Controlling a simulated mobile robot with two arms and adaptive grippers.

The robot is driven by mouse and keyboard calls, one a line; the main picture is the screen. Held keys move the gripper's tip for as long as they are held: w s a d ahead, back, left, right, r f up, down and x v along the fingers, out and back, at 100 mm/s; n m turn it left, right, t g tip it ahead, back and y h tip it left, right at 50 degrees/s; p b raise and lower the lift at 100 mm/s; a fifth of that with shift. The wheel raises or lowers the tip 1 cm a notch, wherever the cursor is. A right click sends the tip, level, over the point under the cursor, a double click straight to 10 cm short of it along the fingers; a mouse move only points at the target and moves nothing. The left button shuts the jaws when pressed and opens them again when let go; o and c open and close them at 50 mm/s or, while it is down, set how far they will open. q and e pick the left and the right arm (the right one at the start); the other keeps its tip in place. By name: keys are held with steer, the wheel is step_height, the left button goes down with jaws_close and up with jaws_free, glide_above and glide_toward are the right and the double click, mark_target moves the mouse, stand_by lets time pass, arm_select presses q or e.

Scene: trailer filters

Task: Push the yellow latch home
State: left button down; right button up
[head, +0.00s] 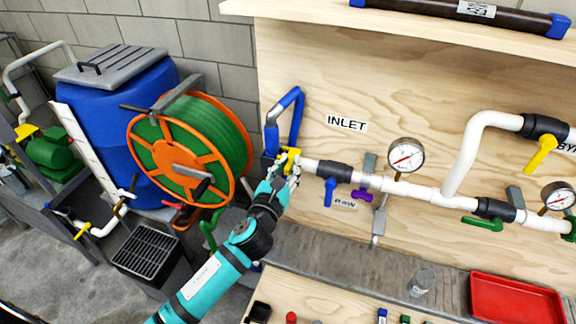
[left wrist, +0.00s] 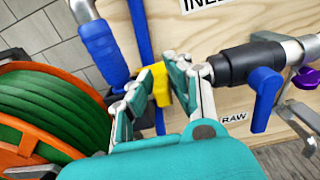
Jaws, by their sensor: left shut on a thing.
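The yellow latch (head: 291,157) sits on the pipe fitting at the left end of the white pipe, below the INLET label. It also shows in the left wrist view (left wrist: 160,85), between the fingers. My left gripper (head: 286,171) is at the latch, its fingers closed on it from either side. The fingers hide part of the latch and the fitting behind it. My right gripper is not in view.
A blue hose (head: 287,108) rises beside the latch. A blue-handled black valve (head: 333,172) is just right of it. An orange reel with green hose (head: 165,154) stands to the left. A red tray (head: 517,302) and a glass (head: 421,283) are at lower right.

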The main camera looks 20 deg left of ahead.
arm_select(q)
steer(key=shift+a, duration=0.1)
steer(key=shift+w+a+p, duration=0.1)
steer(key=shift+a+p, duration=0.3)
steer(key=shift+a, duration=0.7)
steer(key=c, duration=1.4)
jaws_free()
steer(key=shift+o, duration=0.6)
steer(key=shift+a, duration=0.15)
steer(key=s, duration=1.2)
steer(key=shift+a, duration=0.25)
steer(key=shift+f, duration=0.1)
